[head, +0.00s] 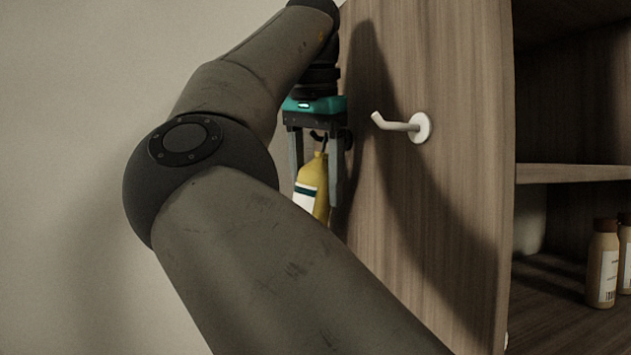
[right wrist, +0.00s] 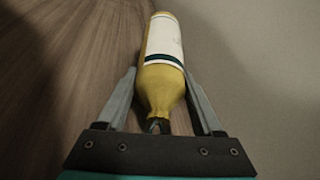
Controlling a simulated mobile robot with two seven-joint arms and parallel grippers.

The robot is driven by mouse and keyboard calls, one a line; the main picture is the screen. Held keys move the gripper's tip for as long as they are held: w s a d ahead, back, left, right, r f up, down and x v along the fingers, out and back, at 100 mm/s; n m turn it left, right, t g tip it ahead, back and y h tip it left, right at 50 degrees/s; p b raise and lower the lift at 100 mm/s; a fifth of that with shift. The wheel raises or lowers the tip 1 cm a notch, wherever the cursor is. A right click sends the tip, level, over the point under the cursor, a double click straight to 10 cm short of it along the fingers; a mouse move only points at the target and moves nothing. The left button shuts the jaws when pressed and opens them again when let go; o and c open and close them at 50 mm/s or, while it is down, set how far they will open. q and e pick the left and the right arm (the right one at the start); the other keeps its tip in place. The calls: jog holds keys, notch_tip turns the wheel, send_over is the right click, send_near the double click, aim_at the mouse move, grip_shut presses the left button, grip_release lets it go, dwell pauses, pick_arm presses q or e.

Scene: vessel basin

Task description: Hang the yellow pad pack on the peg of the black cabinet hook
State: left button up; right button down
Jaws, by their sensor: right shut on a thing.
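The yellow pad pack (head: 320,172) has a white label with a dark band. It hangs near upright between the fingers of my right gripper (head: 316,190), which is shut on it. The right wrist view also shows the yellow pack (right wrist: 162,88) between both fingers (right wrist: 160,74), with a small dark piece at its near end. The black cabinet hook (head: 317,135) shows in part behind the gripper, just above the pack's top. I cannot tell whether the pack's top is on the peg or only beside it. My left gripper is out of view.
A white hook (head: 405,125) sticks out of the wooden cabinet side (head: 455,190), right of my gripper. Open shelves with bottles (head: 603,265) are at the right. My right arm covers much of the lower middle. A plain wall (head: 80,120) fills the left.

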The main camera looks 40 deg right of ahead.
grip_release()
dwell(0.3)
